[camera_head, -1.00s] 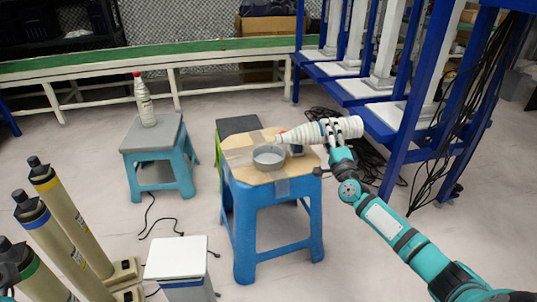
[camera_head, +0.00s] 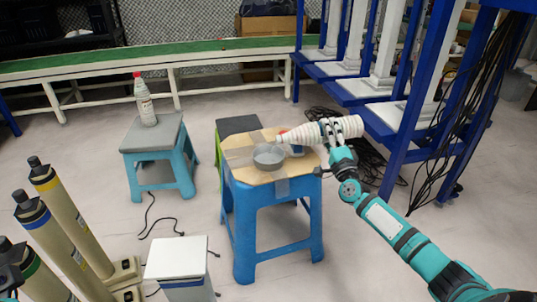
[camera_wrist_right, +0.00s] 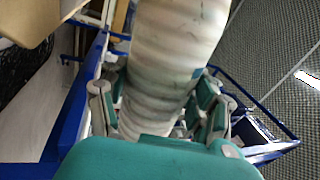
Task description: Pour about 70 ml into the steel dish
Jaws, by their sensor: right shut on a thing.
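The steel dish (camera_head: 268,156) sits on the wooden top (camera_head: 245,174) of the blue stool, in the middle of the head view. My right gripper (camera_head: 336,134) is shut on a white ribbed bottle (camera_head: 316,131). In the right wrist view the bottle (camera_wrist_right: 170,60) fills the centre between the fingers. No stream of liquid can be made out, and the dish's contents are too small to tell. My left gripper is not clearly in view.
A second white bottle with a red cap (camera_head: 144,100) stands upright on a grey-topped blue stool (camera_head: 160,140) at left. Blue rack posts (camera_head: 420,100) stand close to my right arm. Several tan cylinders (camera_head: 75,220) and a white-topped stand (camera_head: 176,258) are at front left.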

